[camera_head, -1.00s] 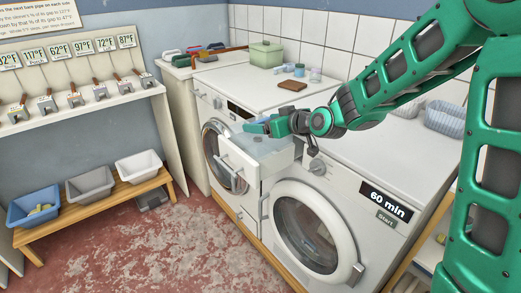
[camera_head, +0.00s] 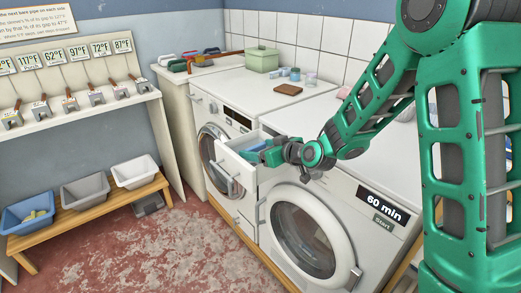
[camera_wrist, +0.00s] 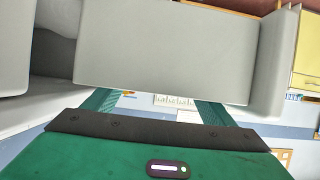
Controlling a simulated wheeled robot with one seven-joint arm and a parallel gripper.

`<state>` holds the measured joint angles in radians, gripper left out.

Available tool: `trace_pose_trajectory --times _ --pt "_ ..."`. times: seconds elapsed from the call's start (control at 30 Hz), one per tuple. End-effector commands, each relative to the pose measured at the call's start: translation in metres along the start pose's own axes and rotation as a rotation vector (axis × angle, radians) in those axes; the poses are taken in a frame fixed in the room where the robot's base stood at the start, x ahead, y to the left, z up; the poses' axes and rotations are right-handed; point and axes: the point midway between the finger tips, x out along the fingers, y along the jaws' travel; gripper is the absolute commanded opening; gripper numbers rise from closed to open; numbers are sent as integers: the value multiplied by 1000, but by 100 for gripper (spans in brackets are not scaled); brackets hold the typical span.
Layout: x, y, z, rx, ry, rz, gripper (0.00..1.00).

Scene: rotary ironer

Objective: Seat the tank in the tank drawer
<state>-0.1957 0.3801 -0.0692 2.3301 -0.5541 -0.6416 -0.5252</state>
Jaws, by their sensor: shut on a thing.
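The tank drawer (camera_head: 237,172) is a white drawer pulled out from the front of the left machine. The tank shows as a small pale blue patch (camera_head: 257,147) inside the drawer opening, beside my gripper. My gripper (camera_head: 262,156) is at the drawer, its fingers low in the opening and shut on the tank. The drawer walls and my gripper hide most of the tank, so I cannot tell whether it touches the drawer floor. In the wrist view, the green fingers (camera_wrist: 156,104) run behind a large pale grey surface, which hides their tips.
The right machine (camera_head: 305,230) has a round door and a "60 min" panel. Bins (camera_head: 84,188) sit on a low bench at left. The floor in front is clear.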

Motion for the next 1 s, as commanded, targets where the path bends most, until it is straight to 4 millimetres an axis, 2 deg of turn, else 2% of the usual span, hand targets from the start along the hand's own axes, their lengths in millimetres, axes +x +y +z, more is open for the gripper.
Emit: trace_pose_trajectory --times 0.07,0.37,0.47,0.57,0.8,1.0 --pt "0 0 0 0 0 0 86" --pt "0 0 0 0 0 0 86" --pt "-6 1 -1 1 0 1 86" --pt "-18 2 -1 1 1 3 86" --pt "-66 2 -1 2 2 5 86" --pt "-100 2 -1 1 1 4 86"
